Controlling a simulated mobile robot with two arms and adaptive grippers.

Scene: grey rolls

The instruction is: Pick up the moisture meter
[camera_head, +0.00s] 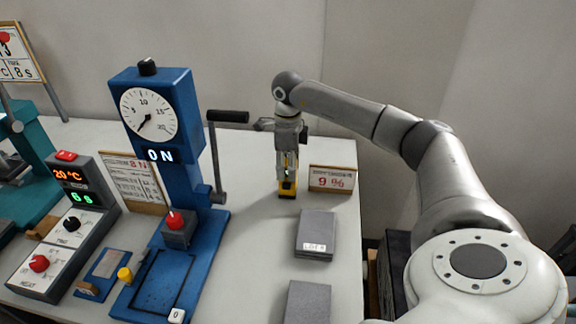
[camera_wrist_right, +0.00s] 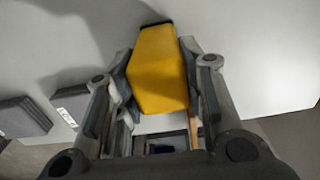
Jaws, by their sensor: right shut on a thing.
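The moisture meter (camera_head: 288,187) is a yellow and black device near the back right of the table. My right gripper (camera_head: 288,160) comes down on it from above and is shut on it. In the right wrist view the yellow body of the meter (camera_wrist_right: 160,70) sits between the two fingers of my right gripper (camera_wrist_right: 160,85). In the head view the gripper hides its upper part, and I cannot tell whether it touches the table. My left gripper is in neither view.
A small sign reading 9 % (camera_head: 333,179) stands just right of the meter. A blue press with a dial (camera_head: 150,110) and a lever (camera_head: 217,160) stands to the left. Grey blocks (camera_head: 316,233) lie in front. A control box (camera_head: 62,245) is at far left.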

